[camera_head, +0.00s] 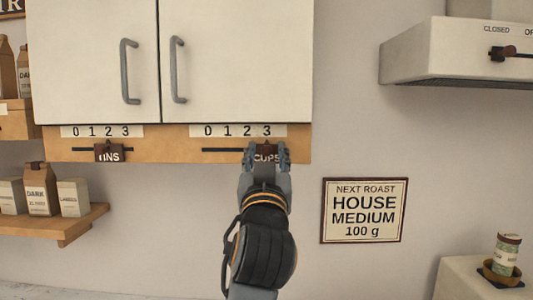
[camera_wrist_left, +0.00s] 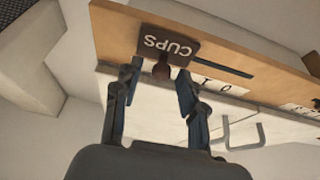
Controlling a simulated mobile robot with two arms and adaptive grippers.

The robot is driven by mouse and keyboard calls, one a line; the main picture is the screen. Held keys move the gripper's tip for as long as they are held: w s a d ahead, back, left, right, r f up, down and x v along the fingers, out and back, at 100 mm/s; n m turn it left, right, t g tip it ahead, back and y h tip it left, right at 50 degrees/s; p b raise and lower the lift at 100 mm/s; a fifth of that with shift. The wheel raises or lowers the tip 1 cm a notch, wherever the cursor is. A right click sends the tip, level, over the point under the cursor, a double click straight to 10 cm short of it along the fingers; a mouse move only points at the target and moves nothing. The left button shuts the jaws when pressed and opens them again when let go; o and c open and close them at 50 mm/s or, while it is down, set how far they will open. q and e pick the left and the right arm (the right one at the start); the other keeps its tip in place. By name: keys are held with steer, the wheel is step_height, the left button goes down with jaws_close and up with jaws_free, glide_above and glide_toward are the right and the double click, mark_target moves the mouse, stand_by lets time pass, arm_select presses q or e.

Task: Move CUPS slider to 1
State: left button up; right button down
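The CUPS slider (camera_head: 266,157) is a dark brown plate with white lettering and a small knob, on a horizontal slot under the cabinet. It sits at the right end, below the 3 on its scale (camera_head: 238,131). My left gripper (camera_head: 267,152) is at it, with one finger on each side. In the left wrist view the CUPS plate (camera_wrist_left: 166,46) appears upside down. Its round knob (camera_wrist_left: 161,71) lies between the spread fingertips of my left gripper (camera_wrist_left: 158,80), with gaps showing. My right gripper is out of view.
The INS-lettered slider (camera_head: 109,153), partly readable, sits on another slot to the left. White cabinet doors (camera_head: 230,60) with handles are above the wooden rail. A shelf (camera_head: 75,225) with packages is at left; a hood (camera_head: 460,55) is at right.

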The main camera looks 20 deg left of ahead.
arm_select(q)
steer(key=shift+w, duration=0.1)
steer(key=c, duration=0.7)
jaws_close()
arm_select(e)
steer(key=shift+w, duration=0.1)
arm_select(q)
steer(key=shift+a, duration=0.1)
steer(key=a, duration=0.2)
steer(key=s+a, duration=0.1)
steer(key=a, duration=0.2)
steer(key=s+a+p, duration=0.1)
steer(key=a, duration=0.1)
steer(key=shift+s+a, duration=0.15)
steer(key=shift+a, duration=0.25)
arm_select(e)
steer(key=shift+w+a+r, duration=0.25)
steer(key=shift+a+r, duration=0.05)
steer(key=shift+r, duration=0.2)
arm_select(q)
steer(key=o, duration=0.8)
jaws_free()
steer(key=shift+d, duration=0.1)
steer(key=shift+o, duration=0.2)
steer(key=shift+f, duration=0.1)
